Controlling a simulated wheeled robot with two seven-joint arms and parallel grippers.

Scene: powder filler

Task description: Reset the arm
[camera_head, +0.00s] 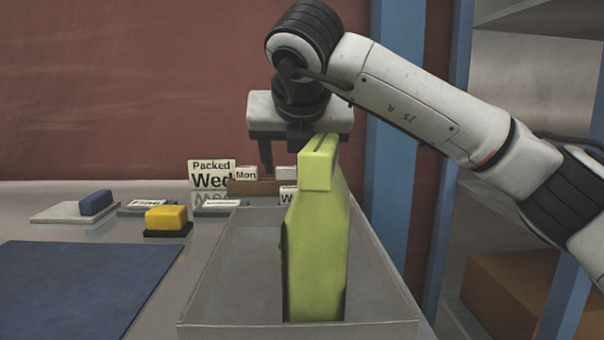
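My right arm comes in from the right, and its gripper (298,158) hangs pointing down over the far part of a grey tray. One dark finger shows on the left, clear of any object; the other is mostly hidden behind the top of a yellow-green container. The fingers look spread apart, with nothing seen held between them. The yellow-green container (316,245) stands upright in the grey tray (225,270), in front of the gripper; I cannot tell whether they touch. My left gripper is not in view.
Left of the tray are a yellow block on a dark base (166,218), a blue block (96,203) on a pale plate and a dark blue mat (85,290). Label cards, including "Packed Wed" (211,174), stand behind. A blue post (394,130) and shelving with a cardboard box (510,290) are right.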

